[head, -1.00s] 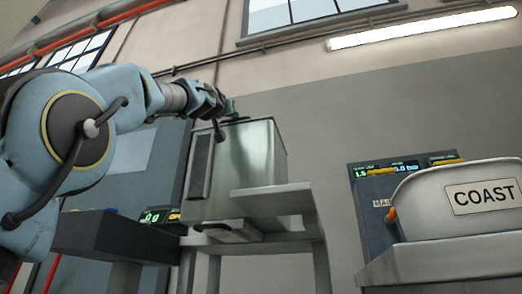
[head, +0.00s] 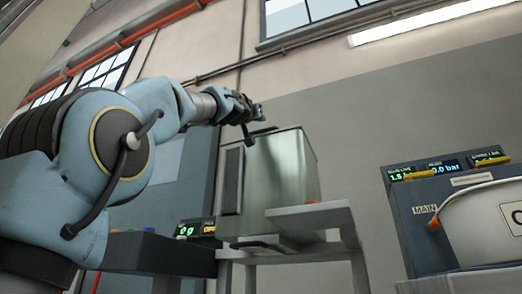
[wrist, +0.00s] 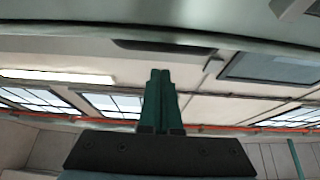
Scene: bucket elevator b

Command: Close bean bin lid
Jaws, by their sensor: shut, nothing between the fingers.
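The bean bin appears to be the brushed metal box (head: 285,175) in the middle of the head view, standing on a grey stand. A dark handle-like piece (head: 263,131) shows at its top edge. I cannot tell from this low angle how the lid sits. My gripper (head: 258,112) is just above the bin's upper left edge, apparently apart from it. In the wrist view my gripper's green fingers (wrist: 159,95) are together and empty. A curved metal surface (wrist: 120,17) with a dark strip (wrist: 165,47) lies beyond the fingertips, possibly part of the bin or lid.
A grey shelf (head: 310,216) juts out at the bin's front right. A dark scale-like unit with a display (head: 190,231) stands at left. A display panel (head: 425,210) and white tub (head: 485,225) stand at right.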

